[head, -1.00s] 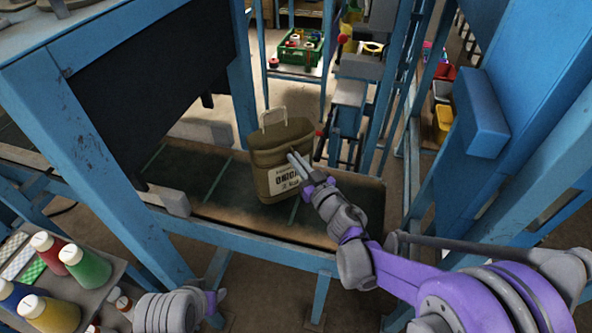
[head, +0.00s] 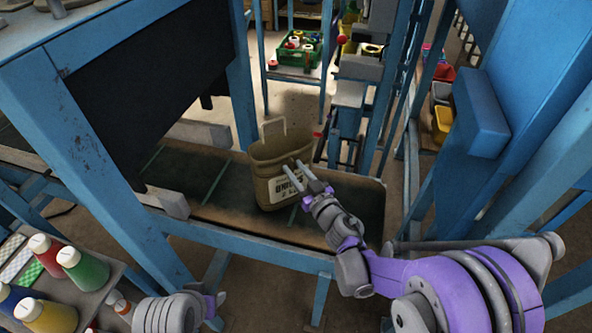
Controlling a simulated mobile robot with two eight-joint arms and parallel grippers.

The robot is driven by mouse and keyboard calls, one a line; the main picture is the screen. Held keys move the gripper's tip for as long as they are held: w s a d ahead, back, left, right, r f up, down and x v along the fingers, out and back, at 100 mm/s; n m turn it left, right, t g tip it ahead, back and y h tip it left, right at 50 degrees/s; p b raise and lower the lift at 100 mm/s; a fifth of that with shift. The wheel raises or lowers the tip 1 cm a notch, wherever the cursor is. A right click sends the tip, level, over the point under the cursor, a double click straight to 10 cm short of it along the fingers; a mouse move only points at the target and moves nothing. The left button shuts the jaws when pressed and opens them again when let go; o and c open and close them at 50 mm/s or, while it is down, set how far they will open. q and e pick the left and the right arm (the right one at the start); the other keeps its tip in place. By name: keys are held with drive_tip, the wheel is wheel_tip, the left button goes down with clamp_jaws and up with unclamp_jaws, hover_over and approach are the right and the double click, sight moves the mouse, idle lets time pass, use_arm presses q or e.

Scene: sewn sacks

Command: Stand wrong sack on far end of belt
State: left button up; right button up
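A brown-olive sack (head: 268,160) with a pale loop handle on top and a white printed label (head: 286,187) stands upright on the dark belt (head: 215,190), near its right end. The label's print is only partly readable. My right gripper (head: 292,167) is in front of the sack with its two fingers parted and a gap between them. The fingertips overlap the sack's front in the picture; I cannot tell whether they touch it. My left gripper (head: 216,302) is low at the bottom, only partly seen, away from the sack.
Blue frame posts (head: 105,170) stand around the belt. A dark panel (head: 150,75) hangs over its left part. A grey block (head: 174,203) sits at the near edge. Several bottles (head: 83,268) stand on a shelf at lower left. A green crate (head: 300,50) is behind.

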drive_tip(key=shift+r, duration=0.2)
drive_tip(key=b+v, duration=0.2)
drive_tip(key=v, duration=0.9)
drive_tip(key=s+d+m+h, duration=0.3)
drive_tip(key=d+m+h, duration=0.3)
drive_tip(key=d+h, duration=0.45)
drive_tip(key=s+f+g+y, duration=0.1)
drive_tip(key=s+f+g, duration=0.3)
drive_tip(key=s, duration=0.5)
drive_tip(key=s+f+g+y, duration=0.1)
drive_tip(key=s+f+g, duration=0.4)
drive_tip(key=s, duration=0.4)
drive_tip(key=shift+s+a+n+g, duration=0.2)
drive_tip(key=shift+s+n+g, duration=0.1)
drive_tip(key=shift+g, duration=0.5)
